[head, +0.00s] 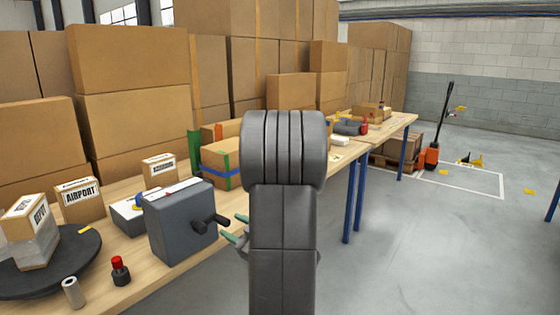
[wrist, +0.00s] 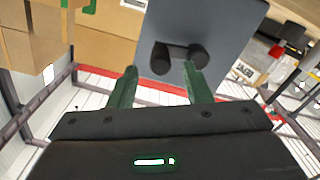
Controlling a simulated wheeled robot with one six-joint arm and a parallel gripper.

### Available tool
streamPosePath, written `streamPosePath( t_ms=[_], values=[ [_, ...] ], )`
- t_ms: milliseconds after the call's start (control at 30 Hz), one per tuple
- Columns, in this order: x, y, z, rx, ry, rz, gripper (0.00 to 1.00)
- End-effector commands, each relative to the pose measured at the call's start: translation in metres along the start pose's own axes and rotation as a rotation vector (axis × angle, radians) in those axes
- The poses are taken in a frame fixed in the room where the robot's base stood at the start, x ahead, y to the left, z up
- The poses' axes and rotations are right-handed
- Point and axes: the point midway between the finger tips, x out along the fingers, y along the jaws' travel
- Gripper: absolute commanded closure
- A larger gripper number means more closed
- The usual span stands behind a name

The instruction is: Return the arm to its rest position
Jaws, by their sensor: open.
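My arm rises through the middle of the head view and hides part of the bench. My gripper (head: 238,229) shows only by its green fingertips, just left of the arm, at the bench's front edge. In the wrist view its two green fingers (wrist: 160,69) stand apart with nothing between them. A grey box (head: 180,225) with a black crank handle (head: 211,223) stands just left of the fingertips. In the wrist view the grey box (wrist: 215,35) and its black handle (wrist: 178,53) lie just beyond the fingertips. I cannot tell whether they touch.
Stacked cartons (head: 140,120) stand behind. Open floor (head: 430,250) lies to the right.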

Motion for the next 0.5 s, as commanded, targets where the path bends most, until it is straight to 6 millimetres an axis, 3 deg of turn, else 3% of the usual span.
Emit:
streamPosePath(
  t_ms=[233, 500],
  values=[
    [0.042, -0.002, -0.001, 0.003, 0.002, -0.004, 0.55],
    [0.038, -0.002, 0.005, 0.168, -0.003, -0.001, 0.55]
  ],
)
